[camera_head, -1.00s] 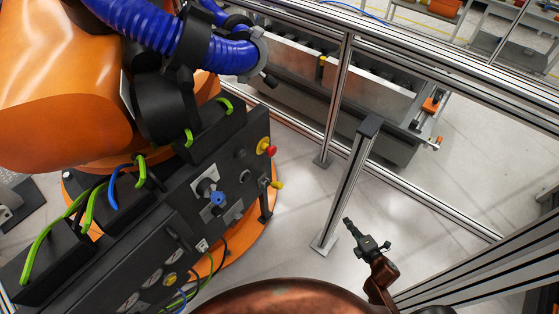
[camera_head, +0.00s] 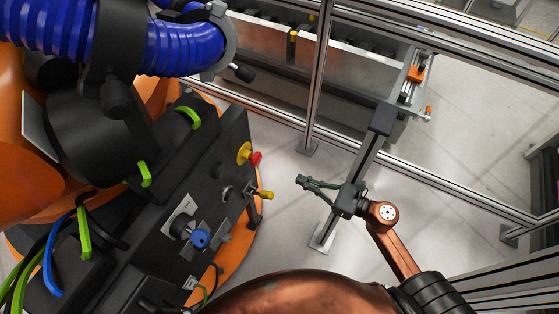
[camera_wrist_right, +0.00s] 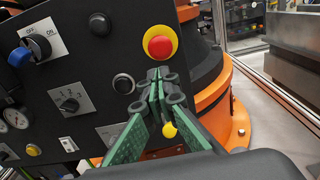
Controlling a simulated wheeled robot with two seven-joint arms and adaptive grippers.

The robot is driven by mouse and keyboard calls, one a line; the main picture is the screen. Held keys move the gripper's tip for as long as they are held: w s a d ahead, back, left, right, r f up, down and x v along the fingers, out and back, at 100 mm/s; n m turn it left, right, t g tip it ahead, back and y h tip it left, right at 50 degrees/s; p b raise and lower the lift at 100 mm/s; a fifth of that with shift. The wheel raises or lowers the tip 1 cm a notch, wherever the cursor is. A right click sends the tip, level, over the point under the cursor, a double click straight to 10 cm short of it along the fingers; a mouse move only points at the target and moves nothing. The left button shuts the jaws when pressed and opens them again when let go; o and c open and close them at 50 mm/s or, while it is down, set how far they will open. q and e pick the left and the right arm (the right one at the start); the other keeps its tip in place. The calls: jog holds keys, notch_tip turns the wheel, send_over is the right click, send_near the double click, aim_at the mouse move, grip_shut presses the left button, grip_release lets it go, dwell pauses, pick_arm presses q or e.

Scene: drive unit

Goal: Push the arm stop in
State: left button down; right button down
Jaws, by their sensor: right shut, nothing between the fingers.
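The arm stop is a red mushroom button (camera_head: 255,158) on a yellow collar (camera_head: 243,152), near the far end of the dark control panel (camera_head: 165,225). It sticks out from the panel. The wrist view shows the red button (camera_wrist_right: 160,46) nearly face-on. My right gripper (camera_head: 301,180) is shut and empty, apart from the button and to its right in the head view. In the wrist view the closed green-padded fingertips (camera_wrist_right: 161,76) appear just below the button and cover none of its red face. My left gripper is not in view.
A yellow-tipped lever (camera_head: 265,195) sticks out below the button. A blue knob (camera_head: 200,238) sits further along the panel. A metal post (camera_head: 350,190) stands behind my right gripper, with fence rails (camera_head: 440,190) beyond. The orange robot (camera_head: 15,190) is at the left.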

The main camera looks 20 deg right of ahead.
aim_at(260, 161)
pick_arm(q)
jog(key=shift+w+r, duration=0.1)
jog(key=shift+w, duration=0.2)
pick_arm(e)
jog(key=x, duration=1.3)
jog(key=shift+r, duration=0.1)
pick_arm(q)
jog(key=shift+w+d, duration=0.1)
pick_arm(e)
jog(key=shift+x, duration=0.95)
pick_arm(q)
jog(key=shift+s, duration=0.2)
pick_arm(e)
jog(key=shift+s, duration=0.1)
